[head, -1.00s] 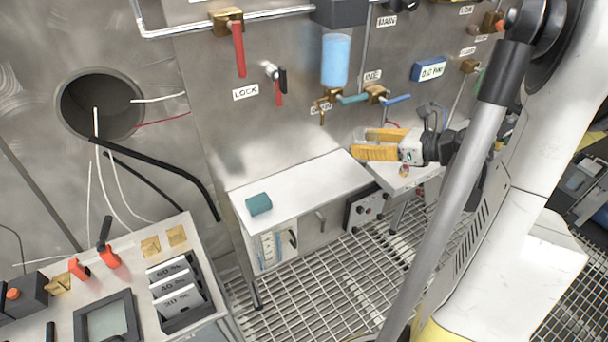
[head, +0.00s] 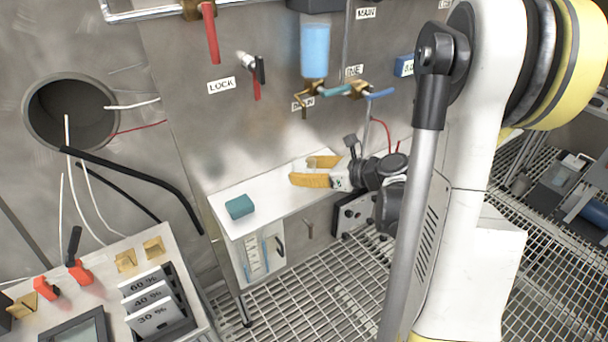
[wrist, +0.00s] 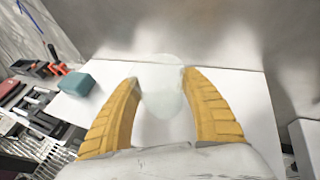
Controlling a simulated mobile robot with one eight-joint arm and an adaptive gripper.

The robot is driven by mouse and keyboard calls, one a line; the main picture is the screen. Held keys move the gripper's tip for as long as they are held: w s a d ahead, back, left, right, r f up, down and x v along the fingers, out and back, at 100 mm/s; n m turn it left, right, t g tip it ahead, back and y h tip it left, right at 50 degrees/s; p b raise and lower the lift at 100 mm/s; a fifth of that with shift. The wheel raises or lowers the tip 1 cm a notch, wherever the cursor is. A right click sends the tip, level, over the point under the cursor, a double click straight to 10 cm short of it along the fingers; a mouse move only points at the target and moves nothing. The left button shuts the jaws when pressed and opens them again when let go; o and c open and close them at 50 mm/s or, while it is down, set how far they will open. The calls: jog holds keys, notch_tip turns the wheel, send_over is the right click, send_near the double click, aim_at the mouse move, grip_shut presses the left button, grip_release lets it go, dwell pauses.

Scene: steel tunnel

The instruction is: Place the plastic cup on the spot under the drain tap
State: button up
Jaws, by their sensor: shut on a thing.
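The plastic cup (wrist: 163,88) is pale and see-through. In the wrist view it stands between the two yellow fingers of my gripper (wrist: 160,82), which is shut on it. In the head view my gripper (head: 302,169) points left, low over the right part of a white cabinet top (head: 268,200); the cup is hard to make out there. The brass drain tap (head: 306,92) is on the wall above my gripper, under a blue cylinder (head: 314,50). I cannot make out a marked spot below the tap, nor whether the cup touches the top.
A teal block (head: 240,207) lies on the left part of the cabinet top. The steel wall rises right behind. A console (head: 100,285) with levers and percentage cards stands at front left. The cabinet top between block and gripper is clear.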

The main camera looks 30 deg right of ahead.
jog(key=shift+r, duration=0.1)
jog(key=o, duration=1.1)
